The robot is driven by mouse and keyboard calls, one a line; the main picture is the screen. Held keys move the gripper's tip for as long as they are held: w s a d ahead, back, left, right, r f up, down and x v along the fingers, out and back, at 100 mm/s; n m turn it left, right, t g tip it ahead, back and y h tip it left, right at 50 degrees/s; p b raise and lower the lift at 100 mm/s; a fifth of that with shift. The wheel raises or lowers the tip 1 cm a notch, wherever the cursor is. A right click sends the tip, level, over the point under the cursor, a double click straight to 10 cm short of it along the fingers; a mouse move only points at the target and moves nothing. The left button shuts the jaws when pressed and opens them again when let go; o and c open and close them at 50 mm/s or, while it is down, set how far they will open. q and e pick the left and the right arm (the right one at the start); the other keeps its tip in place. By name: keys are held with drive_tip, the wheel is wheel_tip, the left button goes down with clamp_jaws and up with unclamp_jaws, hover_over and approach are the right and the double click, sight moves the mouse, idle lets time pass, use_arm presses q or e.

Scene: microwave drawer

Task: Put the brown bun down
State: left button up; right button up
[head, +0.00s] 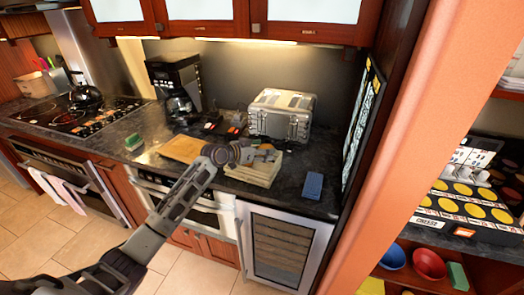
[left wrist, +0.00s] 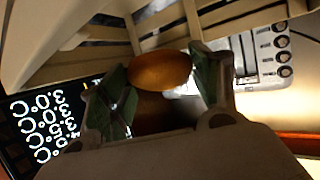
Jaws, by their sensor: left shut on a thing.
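The brown bun (left wrist: 160,70) shows in the left wrist view between the two green-padded fingers of my left gripper (left wrist: 163,82), which is shut on it. In the head view my left gripper (head: 265,153) is over the light wooden slatted crate (head: 250,175) on the dark counter. The bun is too small and too covered there to make out clearly. The crate's slats (left wrist: 100,65) also show close to the bun in the left wrist view. I cannot tell whether the bun touches the crate. My right gripper is not in view.
A silver metal box (head: 282,115) stands just behind the crate. A wooden board (head: 182,148) lies left of it, and a blue item (head: 313,185) lies right of it. A coffee maker (head: 177,90) stands at the back. A tall dark panel (head: 365,110) bounds the counter's right end.

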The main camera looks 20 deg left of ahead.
use_arm(q)
drive_tip(key=shift+f, duration=0.4)
drive_tip(key=o, duration=1)
drive_tip(key=shift+r, duration=0.15)
drive_tip(key=shift+s+a+r, duration=0.1)
drive_tip(key=shift+r, duration=0.2)
drive_tip(key=shift+b+v, duration=0.6)
drive_tip(key=shift+v, duration=5.25)
